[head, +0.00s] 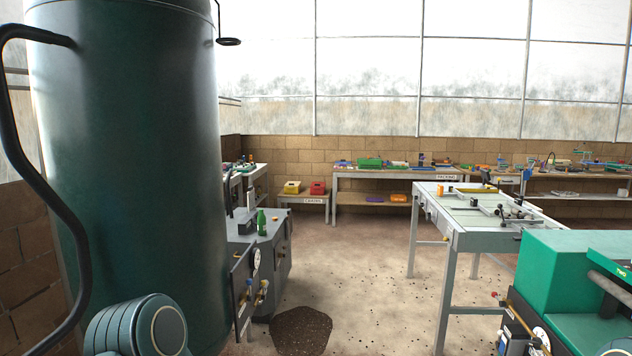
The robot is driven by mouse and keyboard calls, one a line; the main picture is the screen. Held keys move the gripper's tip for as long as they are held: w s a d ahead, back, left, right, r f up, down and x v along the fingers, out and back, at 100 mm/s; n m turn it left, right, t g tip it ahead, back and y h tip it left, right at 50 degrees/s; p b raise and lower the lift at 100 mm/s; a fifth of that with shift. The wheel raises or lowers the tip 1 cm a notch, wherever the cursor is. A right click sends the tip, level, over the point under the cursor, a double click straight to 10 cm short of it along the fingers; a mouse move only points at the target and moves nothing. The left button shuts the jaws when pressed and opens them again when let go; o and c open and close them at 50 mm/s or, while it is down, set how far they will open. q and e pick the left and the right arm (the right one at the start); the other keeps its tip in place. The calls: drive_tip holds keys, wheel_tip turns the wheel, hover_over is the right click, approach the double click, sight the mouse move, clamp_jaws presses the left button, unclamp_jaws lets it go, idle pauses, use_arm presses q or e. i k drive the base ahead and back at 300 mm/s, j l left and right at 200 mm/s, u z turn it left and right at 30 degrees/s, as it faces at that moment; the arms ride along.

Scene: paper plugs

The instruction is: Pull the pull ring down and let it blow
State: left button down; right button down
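A black pull ring (229,41) hangs at the upper left on a thin dark rod or wire, just right of the top of a large dark green tank (130,150). The ring lies roughly flat and shows against the bright windows. Nothing touches it. The upper end of its wire runs out of the top of the picture. Neither of my grippers shows in the head view, so I cannot see where they are relative to the ring.
A black pipe (42,190) curves along the tank's left side. A grey cabinet (262,250) with gauges and a green bottle (261,221) stands right of the tank. A metal workbench (490,240) and green machine (545,270) stand right.

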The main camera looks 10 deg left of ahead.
sight(220, 41)
drive_tip(key=i, duration=1.5)
drive_tip(key=i+l+u, duration=0.2)
drive_tip(key=i+u, duration=0.3)
drive_tip(key=i, duration=0.2)
drive_tip(key=i+l+u, duration=0.5)
drive_tip(key=i, duration=0.2)
drive_tip(key=i+l+u, duration=0.5)
drive_tip(key=i+l, duration=0.1)
drive_tip(key=l, duration=0.05)
